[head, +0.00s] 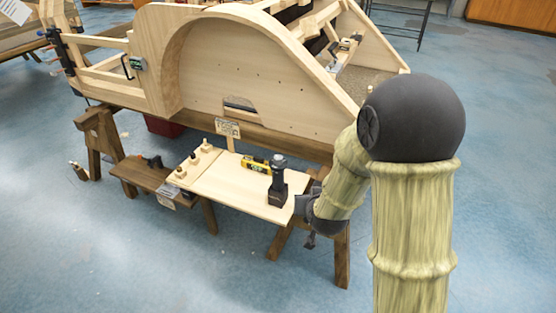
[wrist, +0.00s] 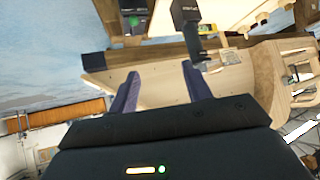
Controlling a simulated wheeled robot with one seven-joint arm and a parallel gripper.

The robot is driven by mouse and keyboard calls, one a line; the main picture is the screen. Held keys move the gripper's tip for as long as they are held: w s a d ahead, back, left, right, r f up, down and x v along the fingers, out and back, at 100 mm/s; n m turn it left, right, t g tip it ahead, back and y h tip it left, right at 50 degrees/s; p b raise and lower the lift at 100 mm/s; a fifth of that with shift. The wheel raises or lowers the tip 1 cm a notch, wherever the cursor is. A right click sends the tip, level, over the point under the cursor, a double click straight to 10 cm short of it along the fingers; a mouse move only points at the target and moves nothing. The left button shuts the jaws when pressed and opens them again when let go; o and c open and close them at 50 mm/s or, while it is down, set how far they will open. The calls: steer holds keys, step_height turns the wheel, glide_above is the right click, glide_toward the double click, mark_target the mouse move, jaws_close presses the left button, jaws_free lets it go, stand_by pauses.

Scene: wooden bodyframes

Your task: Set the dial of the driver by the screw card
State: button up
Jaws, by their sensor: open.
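A black driver (head: 278,182) stands upright near the right end of a pale board. A black tool shape (wrist: 186,22), which looks like the driver, shows at the top of the wrist view, beyond the fingers. Its dial setting cannot be read. A small card (head: 228,128) stands at the board's back edge; its marks are too small to read, and I cannot tell if it is the screw card. My gripper (wrist: 158,78) is open with nothing between its fingers. In the head view it is partly hidden by my arm, right of the driver.
A yellow tool (head: 256,163) lies beside the driver. Small wooden pieces (head: 194,159) stand at the left of the pale board (head: 237,190). A brown bench (head: 142,175) holds another tool. The large wooden bodyframe (head: 170,55) rises behind. Blue floor in front is clear.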

steer(key=s+d+r+g, duration=0.2)
steer(key=s+d, duration=0.3)
steer(key=s, duration=0.3)
steer(key=s+d+r+g+h, duration=0.1)
steer(key=s+d+r+g, duration=0.1)
steer(key=s+d+g, duration=0.3)
steer(key=s, duration=0.4)
steer(key=shift+s, duration=0.15)
steer(key=shift+c, duration=0.2)
steer(key=shift+c, duration=1.2)
steer(key=shift+f, duration=0.1)
